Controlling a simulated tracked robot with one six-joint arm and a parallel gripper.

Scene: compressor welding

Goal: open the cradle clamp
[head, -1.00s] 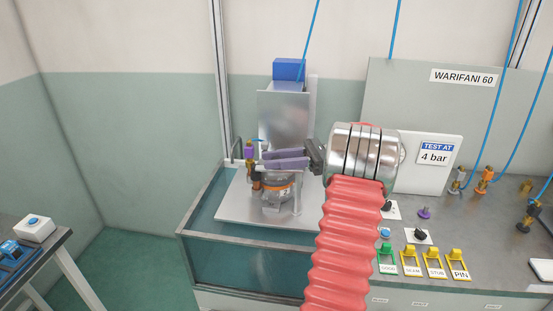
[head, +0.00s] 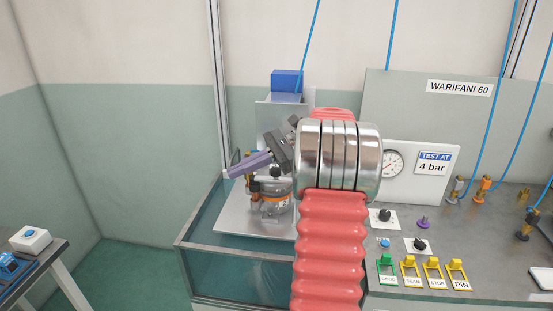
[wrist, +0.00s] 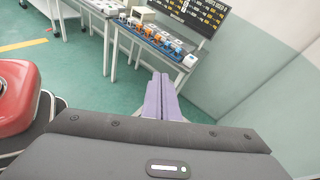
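The compressor (head: 272,208), a dark body with an orange band, stands in the cradle on a metal plate (head: 232,222) over the tank. A black knob (head: 275,172) shows just above it, likely part of the clamp; I cannot tell whether the clamp is open. My gripper (head: 232,172) has long purple fingers pointing left, above and in front of the compressor's top, apart from it as far as I see. In the wrist view the fingers (wrist: 161,85) lie side by side with nothing seen between them. My arm hides the area right of the compressor.
A glass-walled tank (head: 215,265) surrounds the plate. A metal panel with a blue box (head: 287,81) rises behind. At right are a gauge (head: 391,163), knobs and labelled switches (head: 410,268) on the bench. A side table (head: 35,258) stands at far left. Air above the tank's left side is free.

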